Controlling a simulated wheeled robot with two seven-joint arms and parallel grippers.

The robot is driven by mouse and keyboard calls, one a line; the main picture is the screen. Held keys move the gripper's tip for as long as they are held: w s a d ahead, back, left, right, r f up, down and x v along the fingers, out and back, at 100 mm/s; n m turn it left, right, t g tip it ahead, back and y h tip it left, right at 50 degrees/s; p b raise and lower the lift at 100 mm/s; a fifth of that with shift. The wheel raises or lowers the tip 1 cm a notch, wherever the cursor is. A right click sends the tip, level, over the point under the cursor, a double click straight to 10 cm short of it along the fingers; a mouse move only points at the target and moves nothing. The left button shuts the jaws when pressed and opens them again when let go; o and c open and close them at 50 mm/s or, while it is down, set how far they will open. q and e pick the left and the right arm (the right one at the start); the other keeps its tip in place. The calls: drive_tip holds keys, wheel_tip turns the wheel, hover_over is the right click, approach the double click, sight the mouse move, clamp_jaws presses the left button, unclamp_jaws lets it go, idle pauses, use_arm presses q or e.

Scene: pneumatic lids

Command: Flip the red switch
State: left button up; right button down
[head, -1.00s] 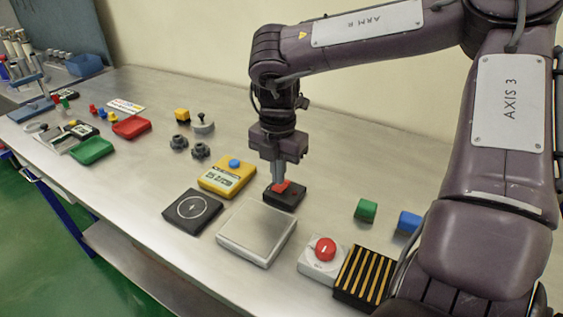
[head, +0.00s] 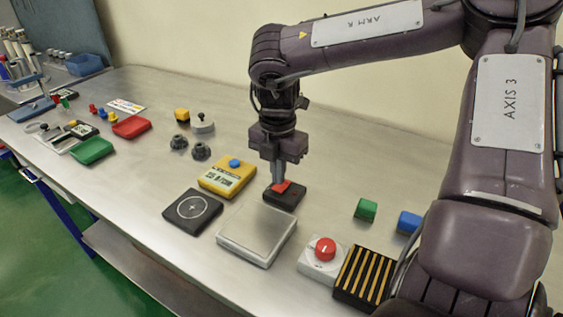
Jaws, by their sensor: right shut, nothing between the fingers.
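The red switch (head: 283,187) sits on a small black box (head: 286,198) in the middle of the metal bench. My right gripper (head: 278,181) points straight down, shut and empty, with its fingertips at the red rocker. The fingertips look to be touching it, and they hide part of its far side. My left gripper is not in view.
A yellow device with a blue button (head: 227,177) stands just left of the switch. A silver plate (head: 257,234) lies in front, and a white box with a red knob (head: 324,254) is at front right. A green block (head: 365,209) stands to the right.

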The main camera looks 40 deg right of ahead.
sight(278, 187)
drive_tip(key=shift+f+b, duration=0.75)
drive_tip(key=shift+f, duration=0.2)
idle(0.5)
drive_tip(key=shift+r+p, duration=2.85)
drive_tip(key=shift+r, duration=0.7)
